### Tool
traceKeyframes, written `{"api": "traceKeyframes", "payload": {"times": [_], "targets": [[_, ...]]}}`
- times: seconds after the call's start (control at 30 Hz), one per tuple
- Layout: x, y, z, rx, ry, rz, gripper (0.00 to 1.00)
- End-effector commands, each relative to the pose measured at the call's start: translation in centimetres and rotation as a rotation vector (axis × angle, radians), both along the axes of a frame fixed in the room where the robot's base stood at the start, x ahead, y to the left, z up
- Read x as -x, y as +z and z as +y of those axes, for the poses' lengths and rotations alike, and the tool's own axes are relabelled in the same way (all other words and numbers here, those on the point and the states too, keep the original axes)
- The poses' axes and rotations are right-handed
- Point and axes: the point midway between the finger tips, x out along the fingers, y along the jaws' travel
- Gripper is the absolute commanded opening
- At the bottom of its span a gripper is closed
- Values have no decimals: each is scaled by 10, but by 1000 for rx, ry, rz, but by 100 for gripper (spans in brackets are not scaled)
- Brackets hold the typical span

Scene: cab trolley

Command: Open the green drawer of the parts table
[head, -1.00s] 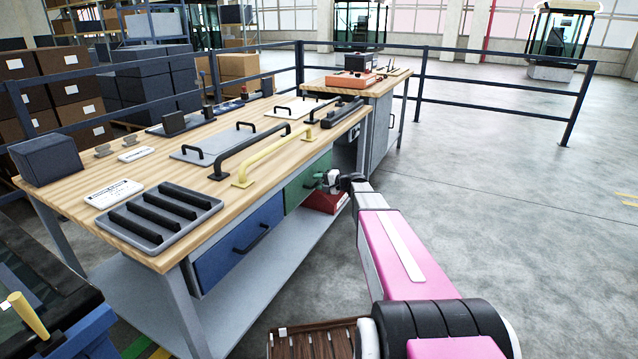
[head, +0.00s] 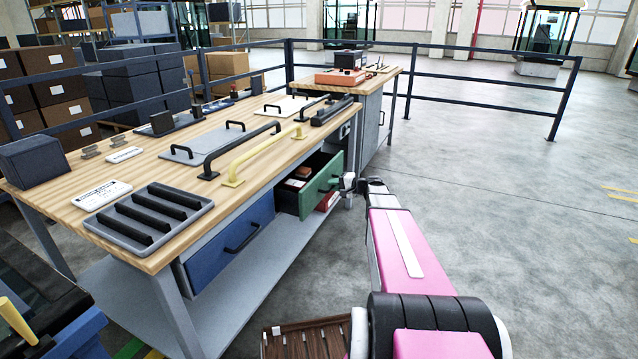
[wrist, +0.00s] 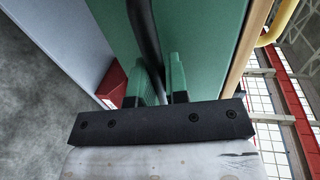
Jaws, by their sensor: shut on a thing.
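The green drawer (head: 320,187) of the parts table (head: 140,253) stands pulled out from the table front, with small items visible inside it. In the wrist view its green front (wrist: 195,35) fills the upper middle. Its dark bar handle (wrist: 146,40) runs between the two green fingers of my gripper (wrist: 161,82). My gripper is shut on this handle. In the head view my gripper (head: 345,184) is at the drawer front, partly hidden by my own wrist.
A blue drawer (head: 230,240) beside the green one is shut. A slotted grey tray (head: 150,217), handles and a yellow bar (head: 262,158) lie on the tabletop. A red box (head: 327,202) sits below the green drawer. The floor to the right is clear up to a railing (head: 490,100).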

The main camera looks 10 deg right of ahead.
Motion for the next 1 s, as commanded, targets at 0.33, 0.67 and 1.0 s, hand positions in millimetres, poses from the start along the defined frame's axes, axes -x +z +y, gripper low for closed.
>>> {"api": "traceKeyframes", "payload": {"times": [0.33,0.67,1.0], "targets": [[54,0,-74,1,-2,0,0],[82,0,-112,1,0,-1,0],[88,0,-121,1,1,0,0]]}}
